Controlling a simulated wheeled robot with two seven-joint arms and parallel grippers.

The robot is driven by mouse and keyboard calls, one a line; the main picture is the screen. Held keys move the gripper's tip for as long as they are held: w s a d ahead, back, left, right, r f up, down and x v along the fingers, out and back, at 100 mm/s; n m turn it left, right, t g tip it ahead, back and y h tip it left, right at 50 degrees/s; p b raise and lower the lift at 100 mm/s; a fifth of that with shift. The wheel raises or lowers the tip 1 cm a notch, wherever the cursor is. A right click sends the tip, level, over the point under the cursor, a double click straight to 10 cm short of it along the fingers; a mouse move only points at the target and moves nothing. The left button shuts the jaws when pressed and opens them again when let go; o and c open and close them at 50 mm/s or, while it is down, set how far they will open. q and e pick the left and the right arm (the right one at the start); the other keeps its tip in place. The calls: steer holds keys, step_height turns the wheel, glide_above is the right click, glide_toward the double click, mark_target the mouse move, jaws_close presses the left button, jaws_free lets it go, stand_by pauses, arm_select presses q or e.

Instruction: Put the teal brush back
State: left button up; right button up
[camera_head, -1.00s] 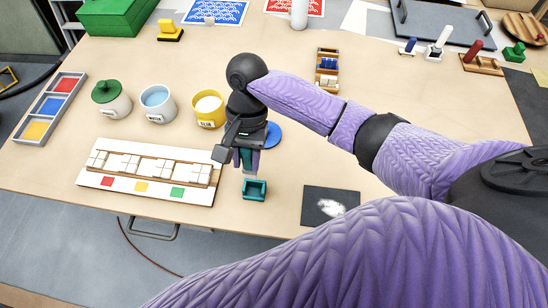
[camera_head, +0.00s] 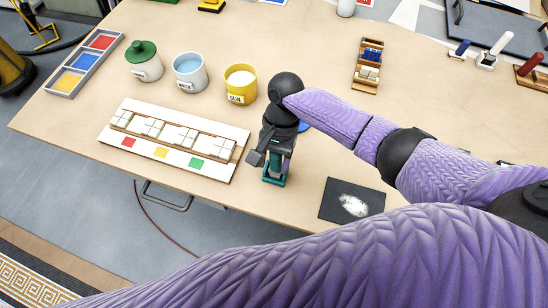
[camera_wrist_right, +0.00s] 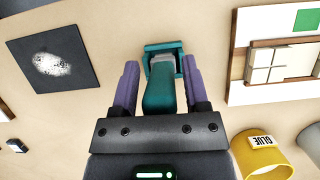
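The teal brush (camera_wrist_right: 159,92) stands with its handle toward my right gripper and its grey head in the small teal holder (camera_wrist_right: 150,47). The holder also shows near the table's front edge in the head view (camera_head: 274,181). My right gripper (camera_wrist_right: 158,70) is around the handle, one purple finger on each side. A narrow gap shows between each finger and the handle, so it looks open. In the head view my right gripper (camera_head: 277,150) points down over the holder and hides most of the brush. My left gripper is not in view.
Left of the holder lies a white mosaic panel (camera_head: 118,143) with white tiles. Behind stand a yellow glue cup (camera_head: 241,92), a blue-filled cup (camera_head: 188,83) and a green-lidded jar (camera_head: 143,72). A dark mat (camera_head: 333,212) with white powder lies to the right.

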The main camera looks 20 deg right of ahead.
steer(key=shift+o, duration=0.6)
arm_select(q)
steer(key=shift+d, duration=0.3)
arm_select(e)
steer(key=shift+r, duration=0.1)
arm_select(q)
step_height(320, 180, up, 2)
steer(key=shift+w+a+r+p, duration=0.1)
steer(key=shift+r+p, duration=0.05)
steer(key=shift+p, duration=1)
arm_select(e)
steer(key=v, duration=1.2)
